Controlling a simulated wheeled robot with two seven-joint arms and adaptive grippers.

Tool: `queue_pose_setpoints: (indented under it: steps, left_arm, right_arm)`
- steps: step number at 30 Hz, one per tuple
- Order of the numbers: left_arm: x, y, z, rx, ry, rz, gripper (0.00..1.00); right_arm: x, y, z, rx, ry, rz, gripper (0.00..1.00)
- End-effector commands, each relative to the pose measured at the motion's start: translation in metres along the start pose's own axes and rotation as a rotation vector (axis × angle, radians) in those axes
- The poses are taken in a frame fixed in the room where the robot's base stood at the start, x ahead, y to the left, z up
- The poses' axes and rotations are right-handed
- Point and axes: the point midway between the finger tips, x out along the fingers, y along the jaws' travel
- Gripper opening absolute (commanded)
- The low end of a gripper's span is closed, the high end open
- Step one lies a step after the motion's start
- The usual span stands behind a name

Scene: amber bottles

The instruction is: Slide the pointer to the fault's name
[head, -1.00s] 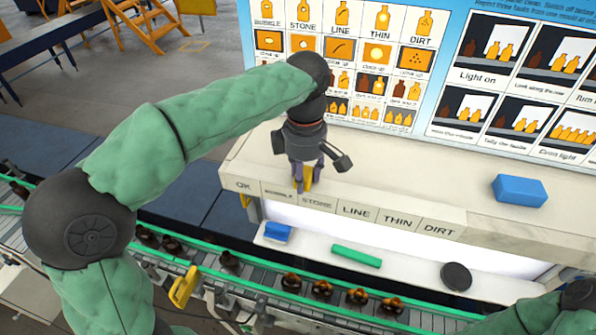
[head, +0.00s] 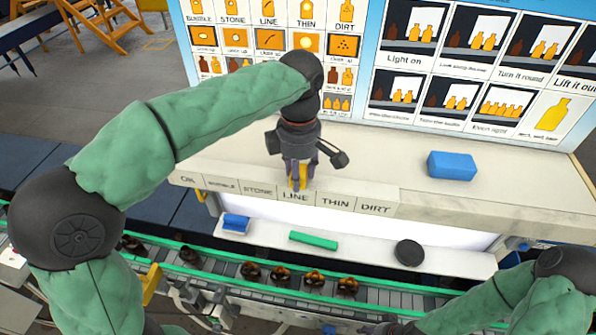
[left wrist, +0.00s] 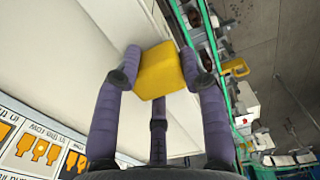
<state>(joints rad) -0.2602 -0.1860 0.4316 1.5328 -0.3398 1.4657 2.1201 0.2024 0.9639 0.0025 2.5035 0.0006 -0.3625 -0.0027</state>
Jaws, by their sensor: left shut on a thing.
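The yellow pointer (left wrist: 160,71) sits between the purple-grey fingers of my left gripper (left wrist: 160,82) in the left wrist view. In the head view my left gripper (head: 297,183) points down at the shelf's front edge, shut on the pointer (head: 297,172), which is mostly hidden by the fingers. It stands directly above the LINE label (head: 295,197). The label strip reads OK, BUBBLE, STONE, LINE, THIN (head: 335,202) and DIRT (head: 376,208) from left to right. My right arm shows at the lower right; its gripper is at the bottom edge, too unclear to judge.
A blue block (head: 452,166) lies on the shelf to the right. On the lower ledge are a small blue block (head: 236,223), a green bar (head: 313,240) and a black disc (head: 409,252). A picture board rises behind.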

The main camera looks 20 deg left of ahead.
Motion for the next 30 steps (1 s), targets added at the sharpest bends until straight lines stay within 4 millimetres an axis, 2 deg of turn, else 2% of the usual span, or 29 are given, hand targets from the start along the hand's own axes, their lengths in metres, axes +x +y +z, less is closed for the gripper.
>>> queue_pose_setpoints:
  steps: [2, 3, 6, 15, 19, 23, 30]
  left_arm:
    - [-0.003, 0.003, 0.0, -0.003, -0.005, 0.013, 0.0]
    - [-0.003, 0.003, 0.0, -0.003, -0.005, 0.013, 0.5]
    - [-0.002, 0.002, 0.0, -0.002, -0.004, 0.011, 0.73]
    - [-0.001, 0.001, 0.0, -0.001, -0.002, 0.005, 0.73]
    - [-0.008, 0.002, 0.0, -0.001, -0.003, 0.006, 0.73]
    - [-0.025, 0.002, 0.0, -0.001, -0.004, 0.007, 0.73]
    - [-0.073, 0.003, 0.001, 0.0, -0.004, 0.007, 0.73]
  right_arm:
    - [0.0, 0.0, 0.0, 0.0, 0.0, 0.0, 0.59]
    - [0.0, 0.0, 0.0, 0.0, 0.0, 0.0, 0.59]
    - [0.0, 0.0, 0.0, 0.0, 0.0, 0.0, 0.59]
    - [0.0, 0.0, 0.0, 0.0, 0.001, 0.0, 0.59]
    - [0.0, 0.0, 0.0, 0.0, 0.001, 0.0, 0.59]
    - [0.0, 0.0, 0.0, 0.0, 0.001, 0.0, 0.59]
    - [0.0, 0.0, 0.0, 0.0, 0.0, 0.0, 0.59]
